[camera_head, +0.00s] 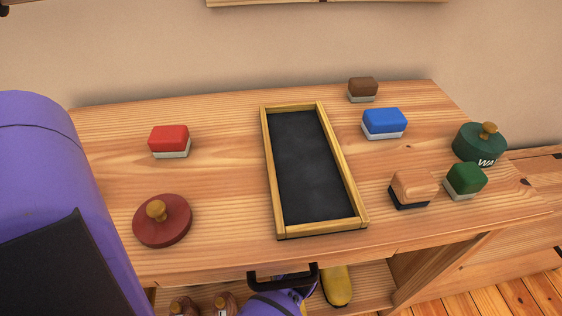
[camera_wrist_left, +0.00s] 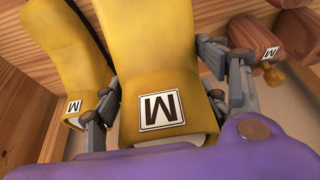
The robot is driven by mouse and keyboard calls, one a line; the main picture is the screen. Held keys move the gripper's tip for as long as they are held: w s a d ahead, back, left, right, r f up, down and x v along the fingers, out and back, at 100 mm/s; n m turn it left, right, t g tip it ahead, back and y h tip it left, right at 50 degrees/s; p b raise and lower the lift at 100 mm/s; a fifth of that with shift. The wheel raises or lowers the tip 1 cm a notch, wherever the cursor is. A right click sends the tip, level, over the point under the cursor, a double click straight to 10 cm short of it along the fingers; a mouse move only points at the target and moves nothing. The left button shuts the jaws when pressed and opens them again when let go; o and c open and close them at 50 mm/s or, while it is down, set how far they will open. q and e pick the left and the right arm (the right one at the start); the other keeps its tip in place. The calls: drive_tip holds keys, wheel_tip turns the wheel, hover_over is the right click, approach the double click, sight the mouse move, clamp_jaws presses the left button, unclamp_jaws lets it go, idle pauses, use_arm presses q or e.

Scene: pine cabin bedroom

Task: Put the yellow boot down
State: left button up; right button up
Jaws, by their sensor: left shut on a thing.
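In the left wrist view my left gripper (camera_wrist_left: 170,84) is shut on a yellow boot (camera_wrist_left: 160,62), with one finger on each side. The boot has a white label with a black M. A second yellow boot (camera_wrist_left: 72,55) with the same label stands beside it, to the left of the gripper. In the head view a yellow boot (camera_head: 337,284) shows under the table's front edge, right of my purple wrist; it looks like the second one. The held boot is hidden there. I cannot tell whether the held boot touches the shelf. My right gripper is out of view.
The wooden table (camera_head: 220,100) overhangs the shelf (camera_head: 372,283). On top are a black tray (camera_head: 352,203), several brushes, a red lid (camera_head: 165,228) and a green tin (camera_head: 478,147).

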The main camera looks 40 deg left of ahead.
use_arm(q)
drive_tip(key=w+a+b, duration=0.2)
drive_tip(key=w+a, duration=0.6)
drive_tip(key=a, duration=0.1)
wheel_tip(320, 180, down, 7)
drive_tip(key=b, duration=0.4)
drive_tip(key=shift+s, duration=0.15)
drive_tip(key=shift+d+r, duration=0.1)
drive_tip(key=shift+f, duration=0.65)
drive_tip(key=o, duration=1.7)
drive_tip(key=shift+s, duration=0.1)
